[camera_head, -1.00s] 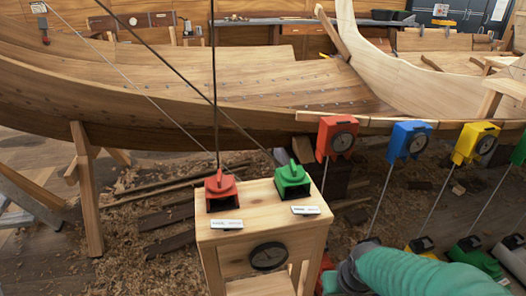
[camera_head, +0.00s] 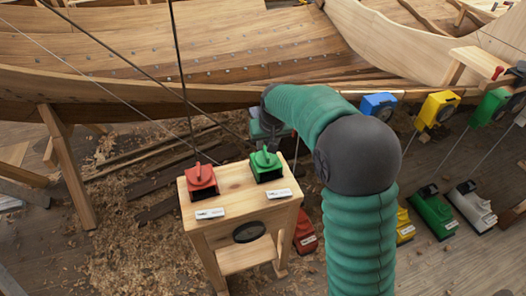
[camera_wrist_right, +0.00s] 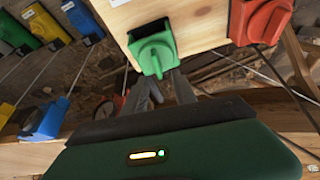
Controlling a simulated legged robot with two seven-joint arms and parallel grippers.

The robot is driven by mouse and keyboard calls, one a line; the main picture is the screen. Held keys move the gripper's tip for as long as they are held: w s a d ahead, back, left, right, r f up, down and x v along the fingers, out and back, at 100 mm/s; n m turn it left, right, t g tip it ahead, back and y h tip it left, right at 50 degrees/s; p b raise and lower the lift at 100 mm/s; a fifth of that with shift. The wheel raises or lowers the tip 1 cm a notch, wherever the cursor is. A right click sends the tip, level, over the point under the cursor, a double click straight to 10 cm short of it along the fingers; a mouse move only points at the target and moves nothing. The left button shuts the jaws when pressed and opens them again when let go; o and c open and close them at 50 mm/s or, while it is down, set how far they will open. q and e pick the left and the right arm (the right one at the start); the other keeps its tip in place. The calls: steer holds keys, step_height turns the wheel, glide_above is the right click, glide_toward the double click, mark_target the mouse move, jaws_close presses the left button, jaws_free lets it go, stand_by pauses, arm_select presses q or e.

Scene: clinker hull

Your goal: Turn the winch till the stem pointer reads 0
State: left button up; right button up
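Two winches, one red (camera_head: 201,181) and one green (camera_head: 266,165), stand on a small wooden stand (camera_head: 236,190). Both have a raised handle and a white label too small to read. My right gripper (camera_head: 270,142) is just behind the green winch. In the right wrist view, the fingers (camera_wrist_right: 163,84) are apart and point at the green winch's handle (camera_wrist_right: 155,58), with nothing held between them. I cannot tell whether they touch it. A dark round dial (camera_head: 249,232) is on the stand's front; its reading is illegible. My left gripper is not in view.

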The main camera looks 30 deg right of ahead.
mark_target(265, 152)
steer(key=x, duration=0.5)
steer(key=d+x, duration=0.1)
steer(key=x, duration=0.1)
steer(key=shift+s+d+f, duration=0.1)
steer(key=shift+f, duration=0.25)
steer(key=shift+a+r, duration=0.1)
steer(key=shift+a, duration=0.3)
steer(key=shift+d, duration=0.2)
jaws_close()
